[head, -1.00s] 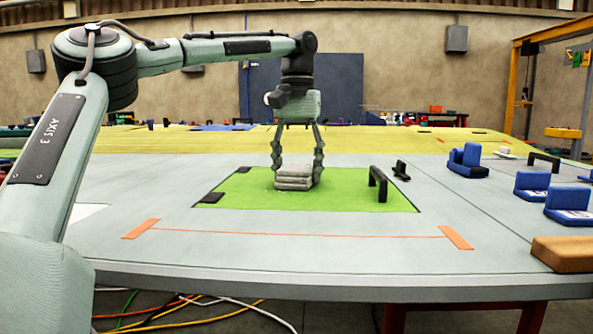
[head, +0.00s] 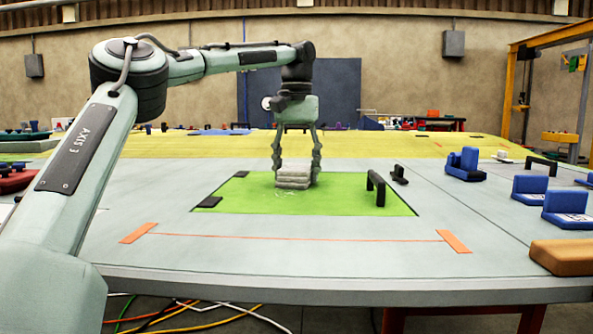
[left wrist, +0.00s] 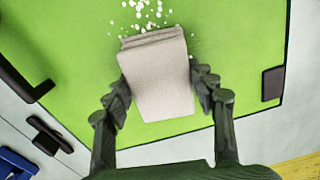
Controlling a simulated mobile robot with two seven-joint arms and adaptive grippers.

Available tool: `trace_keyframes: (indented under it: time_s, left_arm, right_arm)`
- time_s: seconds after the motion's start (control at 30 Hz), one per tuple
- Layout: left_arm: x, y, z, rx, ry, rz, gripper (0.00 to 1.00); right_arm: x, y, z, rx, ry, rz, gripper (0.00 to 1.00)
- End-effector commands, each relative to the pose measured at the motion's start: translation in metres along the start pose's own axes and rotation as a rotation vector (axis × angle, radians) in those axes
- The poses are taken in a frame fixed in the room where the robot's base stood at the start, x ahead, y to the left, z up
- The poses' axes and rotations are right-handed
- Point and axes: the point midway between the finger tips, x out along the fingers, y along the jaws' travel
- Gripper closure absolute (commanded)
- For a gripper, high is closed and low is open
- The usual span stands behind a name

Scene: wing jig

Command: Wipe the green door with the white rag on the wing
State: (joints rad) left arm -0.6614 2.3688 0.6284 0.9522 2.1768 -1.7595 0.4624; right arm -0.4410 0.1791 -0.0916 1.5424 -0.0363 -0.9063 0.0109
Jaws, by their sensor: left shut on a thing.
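The green door (head: 330,203) is a flat panel set in the grey wing surface, with a black handle on its right side. The folded white rag (head: 293,178) rests on the door's middle to far part. My left gripper (head: 296,172) points down and is shut on the rag, with a finger on each side of it. In the left wrist view the rag (left wrist: 158,75) sits between the two fingers over the green door (left wrist: 240,50). White specks (left wrist: 142,12) lie on the door beside the rag. My right gripper is not in view.
The black door handle (head: 376,187) stands up from the door. Blue brackets (head: 566,207) and a brown block (head: 562,256) sit on the wing at the right. Orange marks (head: 138,232) lie in front of the door. A yellow strip (head: 400,146) runs behind.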

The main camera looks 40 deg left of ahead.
Motion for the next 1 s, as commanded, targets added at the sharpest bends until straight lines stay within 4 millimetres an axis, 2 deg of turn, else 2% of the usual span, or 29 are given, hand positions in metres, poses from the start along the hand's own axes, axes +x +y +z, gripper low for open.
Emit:
trace_keyframes:
  time_s: [0.3, 0.57, 1.0]
  left_arm:
    - [0.003, 0.005, 0.028, 0.001, 0.000, 0.001, 0.67]
    - [0.004, 0.006, 0.037, 0.001, -0.002, 0.000, 0.67]
    - [0.002, 0.012, 0.069, 0.000, -0.004, -0.001, 0.67]
  right_arm:
    - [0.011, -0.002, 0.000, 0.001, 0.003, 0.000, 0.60]
    - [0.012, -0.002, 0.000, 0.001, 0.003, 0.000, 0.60]
    - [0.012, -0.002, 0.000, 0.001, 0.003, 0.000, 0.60]
